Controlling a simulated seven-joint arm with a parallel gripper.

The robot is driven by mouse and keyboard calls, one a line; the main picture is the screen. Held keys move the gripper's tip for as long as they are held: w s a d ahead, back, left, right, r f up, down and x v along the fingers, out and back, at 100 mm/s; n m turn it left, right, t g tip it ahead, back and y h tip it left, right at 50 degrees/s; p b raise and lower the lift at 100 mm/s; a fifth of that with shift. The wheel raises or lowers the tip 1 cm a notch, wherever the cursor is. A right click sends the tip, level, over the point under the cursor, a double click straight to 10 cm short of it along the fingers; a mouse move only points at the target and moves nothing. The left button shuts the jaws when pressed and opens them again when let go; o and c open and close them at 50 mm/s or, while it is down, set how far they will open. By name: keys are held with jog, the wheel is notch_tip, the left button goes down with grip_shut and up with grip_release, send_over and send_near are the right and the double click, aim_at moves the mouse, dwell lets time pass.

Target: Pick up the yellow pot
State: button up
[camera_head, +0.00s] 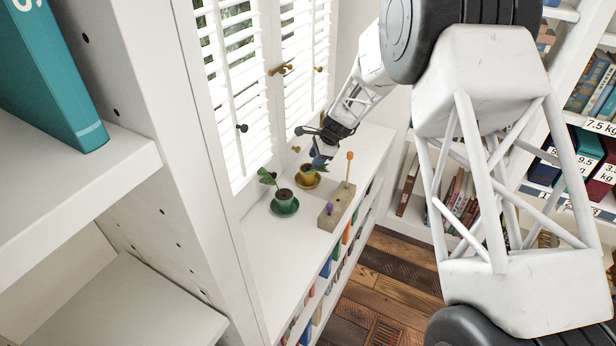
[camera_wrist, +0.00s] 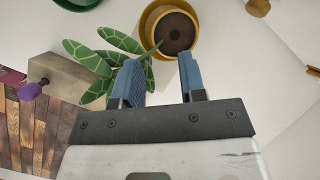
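The yellow pot (camera_head: 307,178) stands on a yellow saucer on the white shelf top under the window. In the wrist view the yellow pot (camera_wrist: 150,22) is seen from above, with dark soil and a leafy green plant (camera_wrist: 88,55) leaning out to the left. My gripper (camera_head: 318,158) is just above the pot, partly hiding it and its plant in the head view. In the wrist view my gripper (camera_wrist: 159,66) has its two blue fingers apart with nothing held between them. The fingertips lie just short of the pot's rim in the picture, and leaves are beside the left finger.
A green pot (camera_head: 284,196) with a plant stands on a green saucer nearby. A block (camera_head: 333,217) with an orange-topped peg (camera_head: 349,168) and a purple knob (camera_head: 329,208) is close by. White shutters (camera_head: 236,90) border the shelf top. The shelf top's near part is clear.

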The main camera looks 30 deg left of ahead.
aim_at(308, 172)
jog(key=shift+x, duration=2.55)
jog(key=shift+w, duration=0.1)
grip_shut()
